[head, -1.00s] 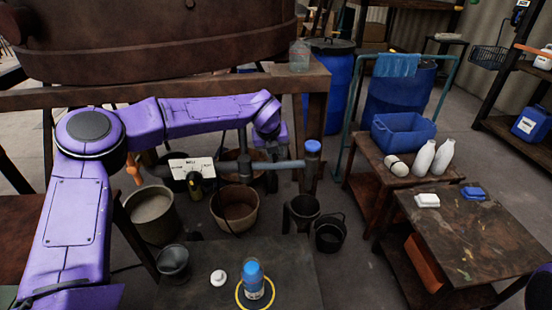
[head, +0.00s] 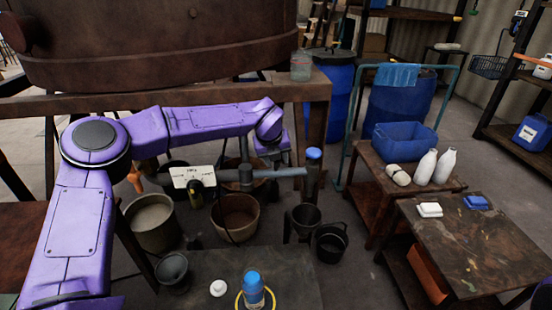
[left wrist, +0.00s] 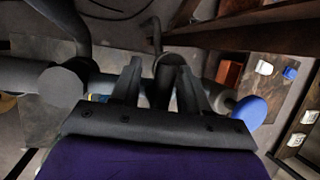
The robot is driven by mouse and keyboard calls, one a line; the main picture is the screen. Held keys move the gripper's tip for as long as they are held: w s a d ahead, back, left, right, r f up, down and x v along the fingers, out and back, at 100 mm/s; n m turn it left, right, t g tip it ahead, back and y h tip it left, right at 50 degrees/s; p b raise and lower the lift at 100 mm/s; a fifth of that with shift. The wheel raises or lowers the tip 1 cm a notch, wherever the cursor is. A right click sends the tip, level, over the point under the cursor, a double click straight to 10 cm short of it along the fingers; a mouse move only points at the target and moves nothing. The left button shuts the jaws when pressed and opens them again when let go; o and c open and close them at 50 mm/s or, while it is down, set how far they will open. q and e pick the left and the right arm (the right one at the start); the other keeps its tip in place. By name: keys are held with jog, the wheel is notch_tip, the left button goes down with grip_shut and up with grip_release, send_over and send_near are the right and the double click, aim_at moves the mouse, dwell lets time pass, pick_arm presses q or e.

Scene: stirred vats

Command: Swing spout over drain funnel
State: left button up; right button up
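The spout (head: 280,173) is a grey horizontal pipe with a blue cap (head: 314,153) on its right end. It also crosses the left wrist view behind my fingers, with its blue end (left wrist: 248,111) at the right. A dark funnel (head: 304,214), probably the drain funnel, stands below the capped end in the head view; I cannot tell whether they line up. My left gripper (left wrist: 160,66) has its fingers apart at the pipe, with a dark cylindrical part showing between them. Contact is unclear. In the head view the gripper is mostly hidden. My right gripper is out of view.
Several buckets, including a brown one (head: 236,216) and a black one (head: 330,240), stand around the spout. A blue-capped bottle (head: 253,288) stands on the near dark table (head: 205,297). A large brown vat (head: 150,45) is behind. A side table (head: 485,245) is at right.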

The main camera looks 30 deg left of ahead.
pick_arm(q)
jog(key=b+v, duration=0.1)
jog(key=v, duration=0.9)
jog(key=shift+r, duration=0.3)
jog(key=shift+s, duration=0.15)
